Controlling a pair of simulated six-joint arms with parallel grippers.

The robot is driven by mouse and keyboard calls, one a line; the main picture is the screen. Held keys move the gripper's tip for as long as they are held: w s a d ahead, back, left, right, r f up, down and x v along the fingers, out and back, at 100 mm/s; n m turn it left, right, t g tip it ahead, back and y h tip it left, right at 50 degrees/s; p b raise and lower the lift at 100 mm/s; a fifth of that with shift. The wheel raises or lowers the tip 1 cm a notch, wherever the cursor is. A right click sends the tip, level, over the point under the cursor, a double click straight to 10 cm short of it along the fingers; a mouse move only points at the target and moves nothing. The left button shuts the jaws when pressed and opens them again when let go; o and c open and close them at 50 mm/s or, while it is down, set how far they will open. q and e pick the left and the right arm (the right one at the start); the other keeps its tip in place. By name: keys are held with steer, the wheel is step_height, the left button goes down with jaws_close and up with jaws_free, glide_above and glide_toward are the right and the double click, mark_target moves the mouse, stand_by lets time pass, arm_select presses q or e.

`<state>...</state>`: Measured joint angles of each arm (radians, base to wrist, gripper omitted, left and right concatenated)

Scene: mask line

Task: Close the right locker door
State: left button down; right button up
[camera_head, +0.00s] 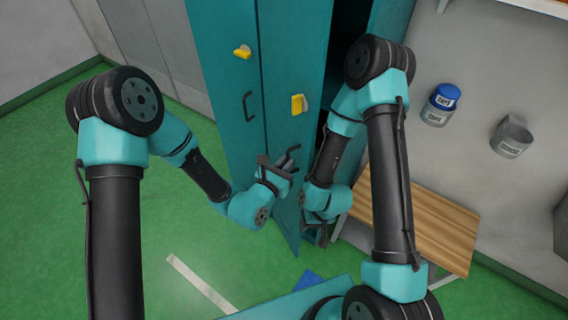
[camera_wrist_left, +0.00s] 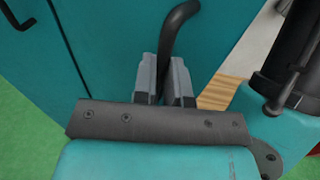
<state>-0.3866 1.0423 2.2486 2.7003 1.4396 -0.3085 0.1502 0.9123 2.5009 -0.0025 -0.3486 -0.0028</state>
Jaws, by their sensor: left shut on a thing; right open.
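The right locker door (camera_head: 288,60) is teal and stands ajar, with a dark gap along its right side. Its dark curved handle (camera_wrist_left: 178,30) is between the fingers of my left gripper (camera_wrist_left: 166,80). In the head view my left gripper (camera_head: 284,162) is at the door's outer face, shut on that handle. My right gripper (camera_head: 318,228) is low, to the right of the door's free edge, and partly hidden by my own arm. The left locker door (camera_head: 225,70) looks closed and has its own dark handle (camera_head: 248,106).
Yellow tags (camera_head: 242,51) hang on the door fronts. A wooden bench (camera_head: 440,230) stands right of the locker, behind my right arm. A blue-lidded canister (camera_head: 440,104) and a grey one (camera_head: 512,138) are on the wall. Green floor (camera_head: 130,230) is open at left.

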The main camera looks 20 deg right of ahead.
arm_select(q)
steer(key=c, duration=1.2)
jaws_free()
steer(key=shift+s+a, duration=0.1)
steer(key=shift+a, duration=0.05)
steer(key=v, duration=1.1)
steer(key=shift+s+a, duration=0.25)
steer(key=shift+a, duration=0.05)
